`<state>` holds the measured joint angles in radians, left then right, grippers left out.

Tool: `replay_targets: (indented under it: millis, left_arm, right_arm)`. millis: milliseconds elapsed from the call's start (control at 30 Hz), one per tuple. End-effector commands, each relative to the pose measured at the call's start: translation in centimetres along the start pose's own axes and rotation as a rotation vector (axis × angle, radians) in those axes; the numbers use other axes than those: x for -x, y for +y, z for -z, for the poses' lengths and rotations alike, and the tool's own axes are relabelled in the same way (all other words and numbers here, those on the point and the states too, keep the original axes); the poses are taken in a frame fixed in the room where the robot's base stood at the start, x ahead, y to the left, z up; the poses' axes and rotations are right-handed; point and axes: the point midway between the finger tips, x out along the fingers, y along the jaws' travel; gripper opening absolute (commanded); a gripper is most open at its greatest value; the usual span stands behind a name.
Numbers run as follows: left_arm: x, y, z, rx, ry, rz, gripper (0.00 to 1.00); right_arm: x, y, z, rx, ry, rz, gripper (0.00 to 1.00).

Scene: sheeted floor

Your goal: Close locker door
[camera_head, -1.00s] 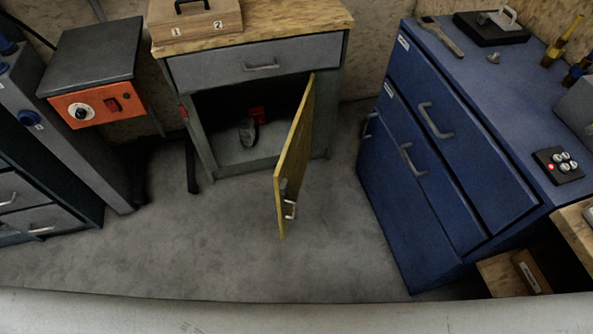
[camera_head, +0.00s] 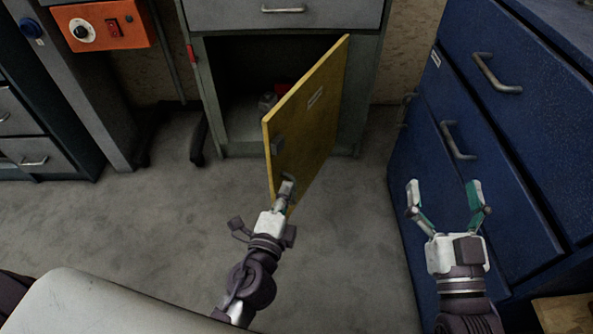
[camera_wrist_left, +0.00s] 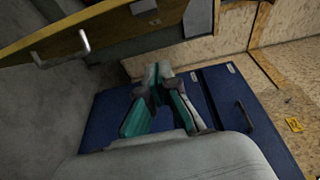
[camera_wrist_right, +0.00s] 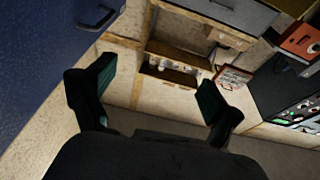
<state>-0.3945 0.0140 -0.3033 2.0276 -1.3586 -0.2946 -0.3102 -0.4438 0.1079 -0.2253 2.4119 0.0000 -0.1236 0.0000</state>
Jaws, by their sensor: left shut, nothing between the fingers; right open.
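The yellow locker door (camera_head: 315,115) stands wide open, hinged at the right side of the grey locker (camera_head: 222,100). Its metal handle shows in the left wrist view (camera_wrist_left: 62,50), to the left of the fingers. My left gripper (camera_head: 287,187) is shut and empty, in front of the door's lower free edge in the head view, covering part of the handle area; I cannot tell whether it touches. It also shows in the left wrist view (camera_wrist_left: 158,72). My right gripper (camera_head: 446,190) is open and empty, in front of the blue cabinet; its spread fingers show in the right wrist view (camera_wrist_right: 155,85).
The blue drawer cabinet (camera_head: 480,130) with protruding handles stands close on the right. An orange control box (camera_head: 103,25) and a grey drawer unit (camera_head: 30,130) are at the left. The floor (camera_head: 130,225) left of the door is clear. Small items sit inside the locker.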

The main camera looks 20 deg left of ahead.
Motion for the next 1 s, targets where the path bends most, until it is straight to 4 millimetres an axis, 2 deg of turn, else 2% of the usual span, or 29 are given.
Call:
replay_targets:
  millis: [133,267,400,633,700,800,1000]
  left_arm:
    - [-0.7,-0.9,-0.1,-0.017,-0.004,0.024,0.0]
    - [-2.6,-1.1,-0.1,-0.016,-0.004,0.023,0.0]
    - [-5.7,-1.2,-0.1,-0.016,-0.004,0.023,0.0]
    - [-10.4,-1.1,-0.1,-0.016,-0.003,0.022,0.0]
    - [-10.4,-0.9,-1.6,-0.019,-0.004,0.018,0.0]
    - [-10.7,-0.9,-2.9,-0.016,-0.004,0.018,0.0]
    - [-10.9,-1.0,-4.0,-0.014,-0.003,0.019,0.0]
  right_arm:
    - [0.2,0.1,0.5,0.0,-0.011,-0.001,0.91]
    - [0.4,0.3,-0.9,0.003,-0.108,-0.006,0.91]
    - [0.8,0.5,-2.6,0.005,-0.206,-0.012,0.91]
    - [1.1,0.6,-3.5,0.007,-0.251,-0.014,0.91]
    - [1.2,0.7,-3.9,0.007,-0.276,-0.016,0.91]
    - [1.4,0.8,-4.2,0.007,-0.297,-0.017,0.91]
    - [1.4,0.8,-4.5,0.007,-0.31,-0.018,0.91]
